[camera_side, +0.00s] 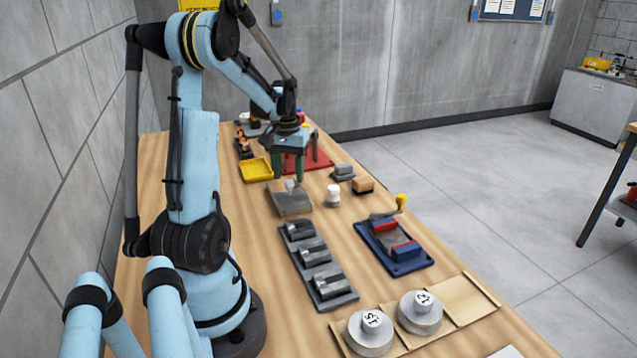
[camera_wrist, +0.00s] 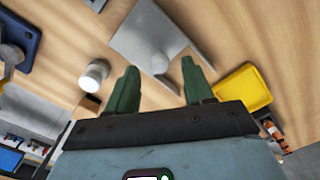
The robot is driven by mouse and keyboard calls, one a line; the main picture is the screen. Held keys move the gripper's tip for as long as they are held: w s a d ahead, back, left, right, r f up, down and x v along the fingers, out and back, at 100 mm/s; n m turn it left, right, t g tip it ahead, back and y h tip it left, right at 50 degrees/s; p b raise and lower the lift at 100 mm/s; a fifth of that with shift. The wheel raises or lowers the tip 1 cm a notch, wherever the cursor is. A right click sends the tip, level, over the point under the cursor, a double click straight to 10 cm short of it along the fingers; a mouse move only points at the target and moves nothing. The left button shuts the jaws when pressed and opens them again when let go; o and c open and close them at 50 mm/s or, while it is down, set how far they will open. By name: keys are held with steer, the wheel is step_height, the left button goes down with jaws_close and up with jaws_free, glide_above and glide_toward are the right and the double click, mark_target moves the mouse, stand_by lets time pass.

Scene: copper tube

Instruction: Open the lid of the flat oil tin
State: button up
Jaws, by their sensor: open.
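The flat oil tin (camera_side: 292,207) appears to be the low grey box on the wooden table below my gripper. A pale rounded knob (camera_side: 290,185) stands on its top. In the wrist view the tin (camera_wrist: 138,35) is a flat grey shape, with the knob (camera_wrist: 160,63) near its lower edge. The lid looks flat and down, though its edge is hard to make out. My gripper (camera_side: 288,178) has green fingers that point down over the tin. In the wrist view the fingers (camera_wrist: 160,67) are apart, with the knob showing between them; contact is not clear.
A white cylinder (camera_side: 333,195) stands right of the tin. A yellow tray (camera_side: 256,169) and red tray (camera_side: 312,162) lie behind. A row of grey blocks (camera_side: 316,262) sits in front. A blue fixture (camera_side: 395,248) stands right. Bare table lies between.

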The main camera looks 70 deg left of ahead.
steer(key=shift+f, duration=0.9)
jaws_close()
